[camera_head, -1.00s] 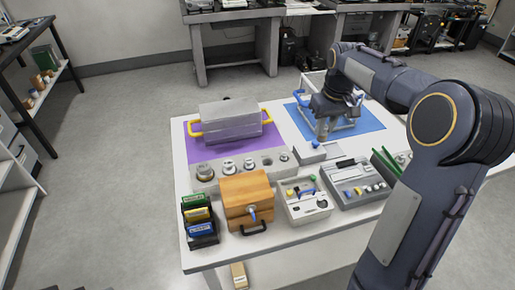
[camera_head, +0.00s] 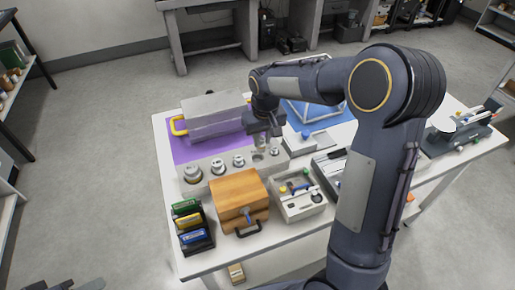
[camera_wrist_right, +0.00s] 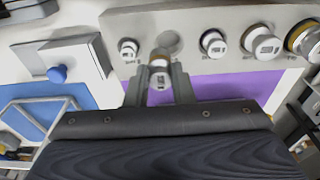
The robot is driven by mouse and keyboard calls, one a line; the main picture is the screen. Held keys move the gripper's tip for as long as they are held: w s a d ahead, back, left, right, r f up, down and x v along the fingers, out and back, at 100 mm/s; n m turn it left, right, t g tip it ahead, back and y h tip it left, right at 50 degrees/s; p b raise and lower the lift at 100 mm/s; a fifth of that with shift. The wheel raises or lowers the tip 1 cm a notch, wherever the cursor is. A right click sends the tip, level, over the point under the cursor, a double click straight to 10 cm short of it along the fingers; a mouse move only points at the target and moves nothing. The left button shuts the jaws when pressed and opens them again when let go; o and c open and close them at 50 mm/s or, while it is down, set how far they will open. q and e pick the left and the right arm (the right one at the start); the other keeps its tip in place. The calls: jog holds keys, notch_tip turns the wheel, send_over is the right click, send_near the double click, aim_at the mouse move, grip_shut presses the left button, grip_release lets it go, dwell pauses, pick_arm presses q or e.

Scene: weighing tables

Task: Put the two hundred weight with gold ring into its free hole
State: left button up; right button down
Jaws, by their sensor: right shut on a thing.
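My right gripper (camera_head: 262,143) is shut on the weight with gold ring and holds it over the grey weight block. In the right wrist view, the gripper (camera_wrist_right: 160,85) grips this silver weight (camera_wrist_right: 160,58), its gold band showing between the fingers. The free hole (camera_wrist_right: 170,43) in the block (camera_wrist_right: 140,22) is a round recess just beyond the weight, partly hidden by it. Several other silver weights stand in the block, one small weight (camera_wrist_right: 128,48) to the left and a larger one (camera_wrist_right: 213,43) to the right. Dark parts at the lower left edge of the head view may be my left gripper.
A purple mat (camera_head: 184,150) with a grey lidded case (camera_head: 215,118) lies behind the block. A wooden box (camera_head: 238,194), colored card holders (camera_head: 192,228) and a small instrument (camera_head: 298,200) stand in front. A blue mat (camera_head: 335,122) is to the right.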

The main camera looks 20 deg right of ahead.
aim_at(258, 150)
jog(key=shift+a+f, duration=0.45)
jog(key=shift+f, duration=0.1)
jog(key=f, duration=0.3)
jog(key=shift+a+f, duration=0.25)
jog(key=shift+f, duration=0.1)
jog(key=c, duration=1.2)
grip_release()
jog(key=shift+c, duration=0.2)
jog(key=shift+r, duration=0.1)
notch_tip(258, 150, up, 12)
jog(key=s, duration=0.1)
jog(key=s+r+t+y, duration=0.2)
jog(key=s+r+y, duration=0.1)
jog(key=s, duration=1.2)
jog(key=s+a+f+t, duration=0.1)
jog(key=s+a, duration=0.1)
jog(key=s, duration=0.3)
jog(key=s+a+f+m+t, duration=0.1)
jog(key=s+f, duration=0.1)
jog(key=s, duration=0.3)
jog(key=shift+s+a+f+y, duration=0.3)
jog(key=shift+s+a+y, duration=0.05)
jog(key=shift+a+y, duration=0.05)
